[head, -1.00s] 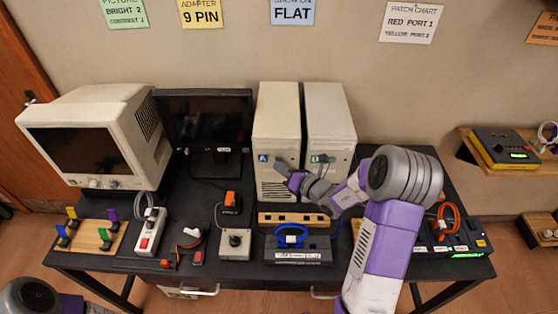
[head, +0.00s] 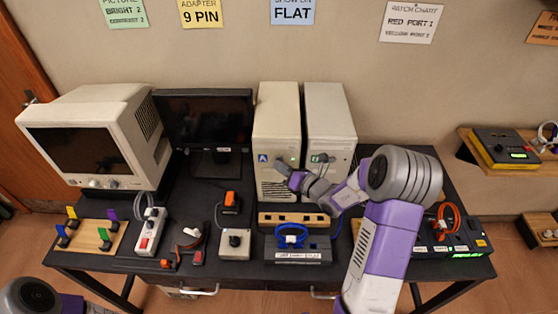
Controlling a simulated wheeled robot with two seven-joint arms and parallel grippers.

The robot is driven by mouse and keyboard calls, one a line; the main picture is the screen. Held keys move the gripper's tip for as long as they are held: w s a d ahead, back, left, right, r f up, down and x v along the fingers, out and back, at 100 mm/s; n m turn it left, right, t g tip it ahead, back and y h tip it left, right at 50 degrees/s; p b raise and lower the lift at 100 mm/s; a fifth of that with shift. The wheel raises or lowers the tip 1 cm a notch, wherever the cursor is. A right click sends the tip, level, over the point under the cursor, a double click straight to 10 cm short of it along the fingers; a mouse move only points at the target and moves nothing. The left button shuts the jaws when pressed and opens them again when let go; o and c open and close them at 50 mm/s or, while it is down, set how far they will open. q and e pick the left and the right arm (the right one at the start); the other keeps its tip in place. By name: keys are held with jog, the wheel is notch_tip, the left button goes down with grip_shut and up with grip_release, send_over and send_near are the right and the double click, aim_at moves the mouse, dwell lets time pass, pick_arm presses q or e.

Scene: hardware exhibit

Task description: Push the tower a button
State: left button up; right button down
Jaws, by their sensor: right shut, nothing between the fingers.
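Tower A (head: 277,118) is a beige computer tower with a blue "A" label, upright at the back middle of the table. A small green light shows on its front, right of the label. A second beige tower (head: 329,112) stands close on its right. My right gripper (head: 281,165) is shut, its tip at the front of tower A just below the label and light. I cannot tell whether it touches, and it hides part of that front, the button perhaps included. My left arm shows only at the bottom left corner; its gripper is out of view.
A wooden block with slots (head: 293,219) and a box with a blue cable (head: 298,250) lie in front of the towers. A joystick box (head: 234,243), a flat monitor (head: 204,118) and a CRT monitor (head: 95,140) are to the left.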

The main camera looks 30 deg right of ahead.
jog(key=shift+s+a, duration=0.2)
jog(key=shift+s, duration=0.15)
jog(key=s+a, duration=0.3)
jog(key=s, duration=0.2)
jog(key=shift+b, duration=0.4)
jog(key=shift+a, duration=0.1)
dwell(0.3)
